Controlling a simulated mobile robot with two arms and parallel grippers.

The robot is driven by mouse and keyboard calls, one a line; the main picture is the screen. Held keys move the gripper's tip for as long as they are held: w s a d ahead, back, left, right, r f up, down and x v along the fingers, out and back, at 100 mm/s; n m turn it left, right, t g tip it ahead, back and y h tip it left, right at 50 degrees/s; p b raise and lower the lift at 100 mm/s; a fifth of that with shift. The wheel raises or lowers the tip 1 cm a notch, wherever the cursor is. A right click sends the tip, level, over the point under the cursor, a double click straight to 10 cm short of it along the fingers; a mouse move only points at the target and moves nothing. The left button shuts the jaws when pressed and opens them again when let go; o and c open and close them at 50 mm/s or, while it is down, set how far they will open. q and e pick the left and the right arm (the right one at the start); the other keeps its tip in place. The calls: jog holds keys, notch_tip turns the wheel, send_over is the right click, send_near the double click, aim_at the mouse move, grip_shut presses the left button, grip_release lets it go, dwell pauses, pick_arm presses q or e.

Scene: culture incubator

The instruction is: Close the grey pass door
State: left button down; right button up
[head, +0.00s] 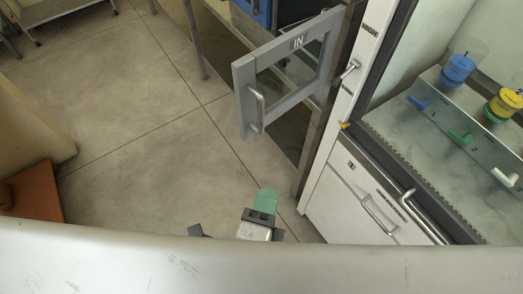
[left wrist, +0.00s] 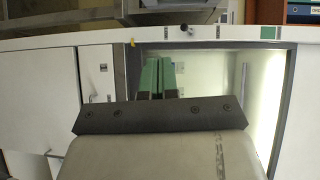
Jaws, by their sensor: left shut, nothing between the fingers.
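The grey pass door (head: 275,50) stands open in the head view, a grey frame around a clear pane, marked "IN" at the top. Its bar handle (head: 256,108) is on the left side, and its right edge is by the white cabinet post. My left gripper (head: 265,202) is below the door and apart from it, with green fingertips pressed together and nothing between them. The shut left fingers also show in the left wrist view (left wrist: 158,75), in front of a lit opening. I cannot make out the pass door in that view. My right gripper is not in view.
A white cabinet (head: 345,205) with bar handles stands at the right, below a bench with blue and yellow containers. A metal table leg (head: 195,40) stands behind the door. An orange-brown surface (head: 35,190) is at the left. The tiled floor (head: 130,130) between is clear.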

pick_arm(q)
jog(key=w+a+r+t+p, duration=0.1)
jog(key=w+r+p, duration=0.1)
jog(key=w+p, duration=0.5)
jog(key=shift+w+r, duration=0.3)
jog(key=shift+w, duration=2.6)
jog(key=shift+a, duration=0.15)
